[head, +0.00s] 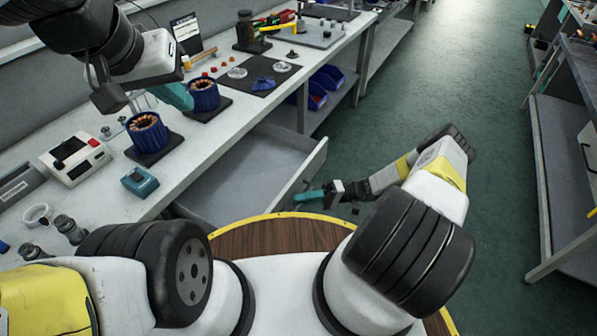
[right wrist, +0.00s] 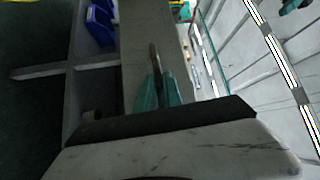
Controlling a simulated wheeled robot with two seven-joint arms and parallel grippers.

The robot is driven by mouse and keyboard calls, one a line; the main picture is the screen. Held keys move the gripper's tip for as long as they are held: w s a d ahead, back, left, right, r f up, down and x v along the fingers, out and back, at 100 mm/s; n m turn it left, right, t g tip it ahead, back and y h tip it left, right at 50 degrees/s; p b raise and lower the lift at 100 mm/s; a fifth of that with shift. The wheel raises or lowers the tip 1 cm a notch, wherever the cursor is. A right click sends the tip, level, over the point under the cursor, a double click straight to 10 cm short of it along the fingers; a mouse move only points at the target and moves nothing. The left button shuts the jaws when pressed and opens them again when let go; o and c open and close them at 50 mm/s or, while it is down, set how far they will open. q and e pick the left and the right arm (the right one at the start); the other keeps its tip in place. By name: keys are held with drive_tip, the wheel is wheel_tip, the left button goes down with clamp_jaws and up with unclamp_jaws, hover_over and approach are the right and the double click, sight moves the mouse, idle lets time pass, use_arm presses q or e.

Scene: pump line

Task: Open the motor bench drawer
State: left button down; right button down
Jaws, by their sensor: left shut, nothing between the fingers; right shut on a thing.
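The motor bench drawer (head: 318,158) stands pulled out from under the bench top, and its grey interior looks empty. My right gripper (head: 308,197), with teal fingers, is at the outside of the drawer front. In the right wrist view the teal fingers (right wrist: 157,92) are shut on the slim drawer handle (right wrist: 154,60). My left gripper (head: 178,96) is shut and empty above the bench, close beside a blue motor housing (head: 204,96); I cannot tell whether it touches it.
The bench top (head: 205,150) carries another blue motor housing (head: 148,134), a teal box (head: 139,182) and a white control box (head: 75,160). Blue bins (head: 325,78) sit on the lower shelf. Green floor (head: 400,100) is clear between the benches.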

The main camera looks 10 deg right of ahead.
drive_tip(key=shift+f, duration=0.1)
drive_tip(key=c, duration=1.8)
unclamp_jaws()
drive_tip(key=shift+o, duration=0.2)
drive_tip(key=v, duration=0.7)
drive_tip(key=shift+d, duration=0.4)
drive_tip(key=shift+w+d, duration=0.1)
drive_tip(key=shift+d, duration=0.05)
